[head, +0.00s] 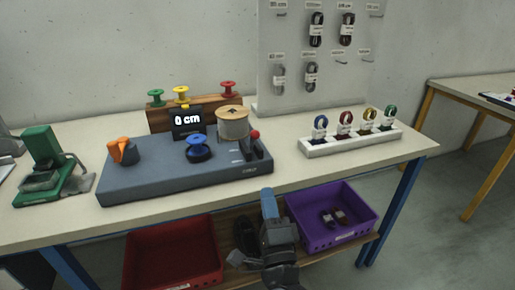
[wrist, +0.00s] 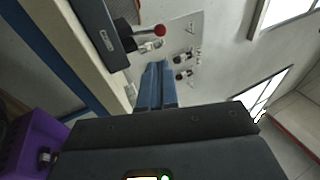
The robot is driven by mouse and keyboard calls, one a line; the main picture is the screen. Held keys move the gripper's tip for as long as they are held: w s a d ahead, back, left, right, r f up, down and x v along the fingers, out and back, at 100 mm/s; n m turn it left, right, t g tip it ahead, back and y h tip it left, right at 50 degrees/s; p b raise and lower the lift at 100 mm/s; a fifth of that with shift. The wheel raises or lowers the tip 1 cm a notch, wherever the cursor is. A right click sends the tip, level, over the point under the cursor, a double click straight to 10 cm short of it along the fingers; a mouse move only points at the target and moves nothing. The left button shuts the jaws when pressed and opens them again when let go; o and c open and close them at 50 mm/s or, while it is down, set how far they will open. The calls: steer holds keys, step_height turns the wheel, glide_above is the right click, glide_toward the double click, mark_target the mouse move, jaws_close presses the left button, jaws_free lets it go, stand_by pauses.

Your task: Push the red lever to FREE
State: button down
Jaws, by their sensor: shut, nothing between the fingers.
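The red lever (head: 255,135) has a round red knob on a short stem and stands at the right end of the grey-blue machine (head: 185,182). In the wrist view the red knob (wrist: 160,30) shows at the top, on a metal stem coming out of the dark housing. My gripper (head: 268,197) is in front of the table edge, below and right of the lever, apart from it. Its blue fingers (wrist: 157,85) are shut with nothing between them. The lever's FREE marking cannot be read in either view.
The machine also carries a wooden spool (head: 232,124), a display reading 0 cm (head: 187,121), a blue wheel (head: 198,151) and an orange part (head: 123,151). A white rack of coiled laces (head: 350,143) stands to the right. Red (head: 172,258) and purple (head: 333,228) bins sit below.

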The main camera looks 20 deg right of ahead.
mark_target(255, 138)
steer(key=shift+w+r, duration=0.1)
steer(key=shift+w, duration=0.05)
steer(key=p+x, duration=0.1)
steer(key=x, duration=1.3)
stand_by(0.4)
